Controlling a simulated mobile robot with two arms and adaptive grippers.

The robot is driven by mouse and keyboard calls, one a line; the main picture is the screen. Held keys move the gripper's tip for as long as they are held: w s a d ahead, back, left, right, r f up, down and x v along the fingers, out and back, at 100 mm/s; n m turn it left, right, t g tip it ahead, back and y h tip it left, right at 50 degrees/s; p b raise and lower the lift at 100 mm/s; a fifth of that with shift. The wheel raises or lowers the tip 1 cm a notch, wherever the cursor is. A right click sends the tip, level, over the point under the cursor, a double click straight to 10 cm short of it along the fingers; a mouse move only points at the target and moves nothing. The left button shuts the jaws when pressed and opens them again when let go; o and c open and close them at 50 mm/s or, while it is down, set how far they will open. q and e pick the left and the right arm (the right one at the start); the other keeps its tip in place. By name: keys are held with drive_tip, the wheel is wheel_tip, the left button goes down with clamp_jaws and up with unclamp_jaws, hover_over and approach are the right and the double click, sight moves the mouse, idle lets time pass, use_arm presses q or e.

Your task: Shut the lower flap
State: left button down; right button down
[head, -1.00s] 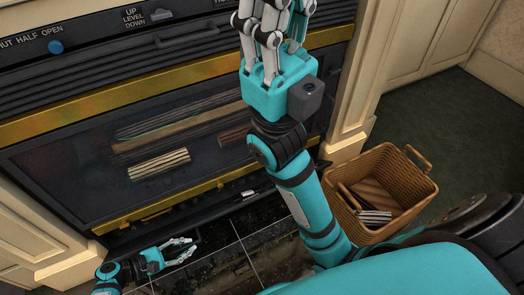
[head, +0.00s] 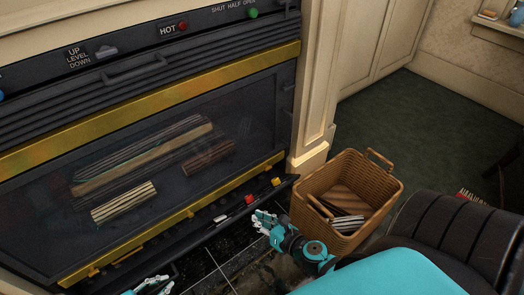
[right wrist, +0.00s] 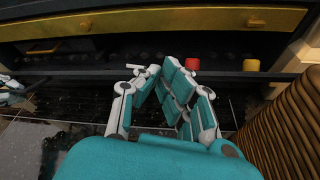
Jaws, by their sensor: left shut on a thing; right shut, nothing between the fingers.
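The lower flap (head: 213,237) is a long black panel along the fireplace's foot, beneath the gold trim. It hangs open outward, with a red knob (head: 249,199) and a yellow knob (head: 276,182) showing behind it. The flap (right wrist: 110,80) also crosses the right wrist view. My left gripper (head: 152,285) is at the flap's front edge toward the left, cut by the frame's bottom, and is shut on the flap; the contact is hard to see. My right gripper (head: 264,219) is shut and empty, low in front of the flap's right part. Its fingertips (right wrist: 160,72) point at the flap.
A wicker basket (head: 382,195) with sticks stands just right of my right gripper. A cream pilaster (head: 313,150) bounds the fireplace. The glass front (head: 240,115) with logs is above. Dark tiles (head: 205,272) lie in front. Green carpet (head: 390,115) is clear at the back right.

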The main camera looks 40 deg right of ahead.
use_arm(q)
drive_tip(key=shift+s, duration=0.1)
use_arm(e)
drive_tip(key=s+d+f+n+g+h, duration=0.1)
drive_tip(key=s+d+f+n+g, duration=0.15)
drive_tip(key=s+d+f, duration=0.35)
drive_tip(key=shift+n, duration=0.25)
drive_tip(key=x, duration=0.6)
drive_tip(key=a+x, duration=0.1)
drive_tip(key=x, duration=0.3)
drive_tip(key=shift+w, duration=0.1)
drive_tip(key=shift+w+a+r, duration=0.15)
drive_tip(key=shift+w+r, duration=1)
drive_tip(key=shift+r, duration=0.2)
use_arm(q)
drive_tip(key=shift+f, duration=0.1)
use_arm(e)
drive_tip(key=shift+w+r+t, duration=0.25)
drive_tip(key=shift+w+r, duration=0.4)
drive_tip(key=shift+r, duration=0.15)
use_arm(q)
drive_tip(key=shift+s, duration=0.1)
drive_tip(key=c, duration=1.4)
unclamp_jaws()
